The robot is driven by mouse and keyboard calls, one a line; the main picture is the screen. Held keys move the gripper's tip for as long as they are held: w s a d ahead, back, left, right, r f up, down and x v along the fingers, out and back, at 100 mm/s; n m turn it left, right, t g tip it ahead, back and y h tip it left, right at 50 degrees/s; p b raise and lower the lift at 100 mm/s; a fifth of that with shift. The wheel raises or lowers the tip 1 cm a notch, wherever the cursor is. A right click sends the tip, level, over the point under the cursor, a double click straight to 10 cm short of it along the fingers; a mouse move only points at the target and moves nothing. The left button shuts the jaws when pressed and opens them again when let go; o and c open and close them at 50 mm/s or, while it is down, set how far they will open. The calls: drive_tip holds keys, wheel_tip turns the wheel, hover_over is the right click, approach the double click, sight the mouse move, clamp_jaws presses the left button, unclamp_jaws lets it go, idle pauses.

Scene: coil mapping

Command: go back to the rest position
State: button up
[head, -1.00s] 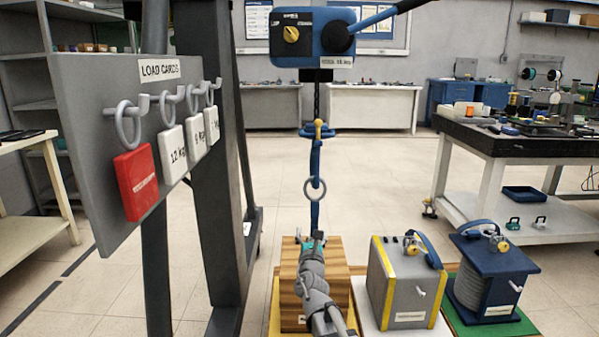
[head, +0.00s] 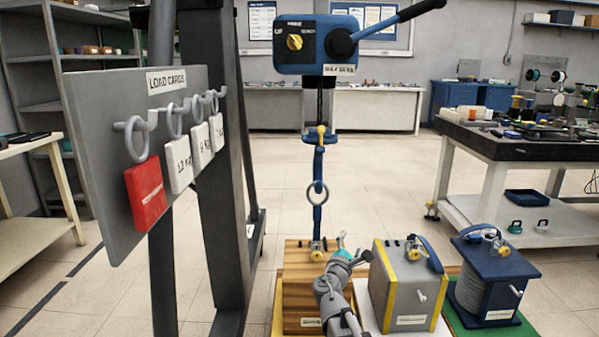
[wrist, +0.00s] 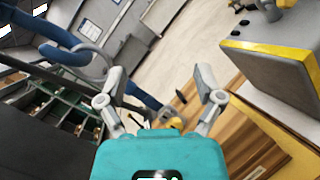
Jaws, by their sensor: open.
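My gripper (head: 355,248) is raised at the upper right of the wooden crate (head: 297,290), close to the left of the grey-and-yellow box. Its two fingers are spread apart with nothing between them, as the wrist view (wrist: 160,95) shows. A blue hoist hook and sling with a grey ring (head: 318,192) hang above the crate. The crate has a small brass fitting (head: 318,248) on top. In the wrist view the wooden top (wrist: 255,140) lies below and to the right of the fingers, and the blue hook and grey ring (wrist: 90,65) show at the left.
The grey-and-yellow box (head: 405,290) and the blue coil spool (head: 495,280) stand to the right on mats. The load-card board (head: 95,150) with red and white cards stands at left, beside a dark post. A hoist control (head: 315,45) hangs above. Floor behind is clear.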

drive_tip(key=s+d+f+m+g+p, duration=0.4)
drive_tip(key=s+d+f+m+g, duration=0.65)
drive_tip(key=m, duration=0.45)
drive_tip(key=s+a+f+m+g+y+p, duration=0.35)
drive_tip(key=s+a+m+g+y, duration=0.45)
drive_tip(key=s, duration=0.5)
wheel_tip(320, 180, up, 38)
drive_tip(key=n+p, duration=0.1)
drive_tip(key=p, duration=3.6)
drive_tip(key=shift+w+a+f+n+t+y, duration=0.25)
drive_tip(key=shift+a+n+t+y, duration=0.05)
drive_tip(key=shift+t, duration=0.15)
